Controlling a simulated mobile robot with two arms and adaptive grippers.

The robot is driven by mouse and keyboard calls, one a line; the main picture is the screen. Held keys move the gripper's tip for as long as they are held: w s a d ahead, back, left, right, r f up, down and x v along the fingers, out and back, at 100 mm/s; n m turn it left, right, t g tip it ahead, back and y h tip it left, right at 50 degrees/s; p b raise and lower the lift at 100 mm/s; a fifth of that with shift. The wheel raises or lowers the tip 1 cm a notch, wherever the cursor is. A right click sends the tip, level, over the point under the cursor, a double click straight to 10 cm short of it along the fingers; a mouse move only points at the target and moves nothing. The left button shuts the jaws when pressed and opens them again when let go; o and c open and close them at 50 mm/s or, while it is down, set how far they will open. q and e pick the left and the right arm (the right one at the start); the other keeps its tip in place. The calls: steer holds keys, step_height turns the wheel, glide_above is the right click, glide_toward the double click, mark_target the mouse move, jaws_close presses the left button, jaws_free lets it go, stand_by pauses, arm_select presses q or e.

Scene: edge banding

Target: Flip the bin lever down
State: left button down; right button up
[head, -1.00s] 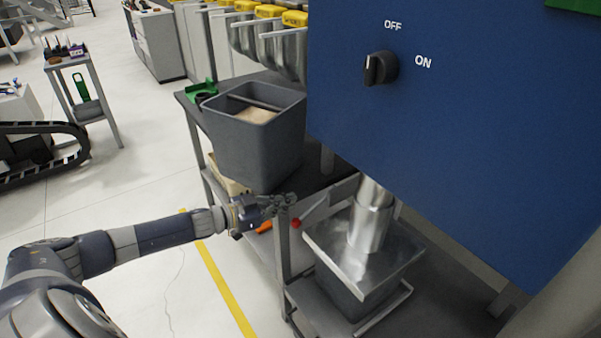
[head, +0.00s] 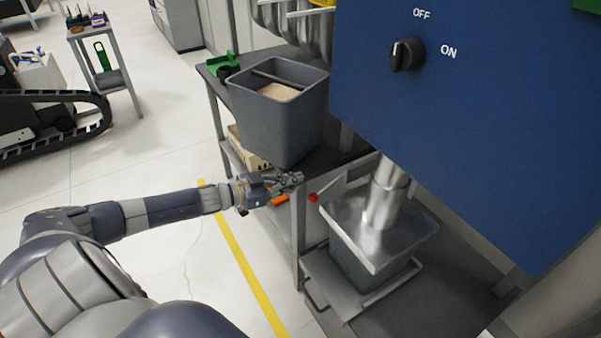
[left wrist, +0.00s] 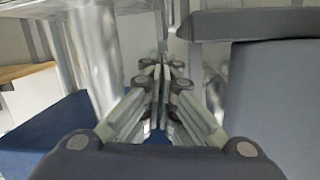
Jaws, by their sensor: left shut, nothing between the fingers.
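The bin lever is a grey arm with a red knob (head: 313,197), left of the grey bin (head: 362,265) under the metal spout (head: 385,195). The knob sits low, at the left end of the lever arm. My left gripper (head: 298,178) is just above and left of the knob in the head view, seemingly apart from it. Its fingers are shut and empty, and they show close together in the left wrist view (left wrist: 160,85). The lever cannot be made out in the left wrist view. My right gripper is not in view.
A grey bin with tan contents (head: 283,125) stands on the dark table (head: 215,80) above my left gripper. A blue panel (head: 470,130) with an OFF/ON knob (head: 406,54) fills the right. Open floor (head: 150,165) lies to the left.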

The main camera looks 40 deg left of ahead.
arm_select(q)
steer(key=s+a+f, duration=0.2)
steer(key=s+f, duration=0.2)
steer(key=shift+a+b, duration=0.2)
steer(key=shift+b, duration=0.25)
steer(key=shift+f, duration=0.2)
steer(key=s+f+n+g+y, duration=0.15)
steer(key=s+f, duration=0.35)
steer(key=f, duration=0.5)
steer(key=s+f+n+g+y, duration=0.1)
steer(key=s+f+g+y, duration=0.3)
steer(key=f, duration=0.7)
steer(key=s+f+n+t+y, duration=0.1)
steer(key=s+f+n+y, duration=0.1)
steer(key=s+f, duration=0.65)
steer(key=s+d+f+g, duration=0.4)
steer(key=s+d+f, duration=0.4)
steer(key=s, duration=0.5)
steer(key=s+d+f+g, duration=0.4)
steer(key=s+d+f, duration=0.5)
steer(key=s+d, duration=0.2)
steer(key=shift+s+g, duration=0.35)
steer(key=shift+s, duration=0.75)
steer(key=shift+r+h, duration=0.1)
steer(key=shift+h, duration=0.15)
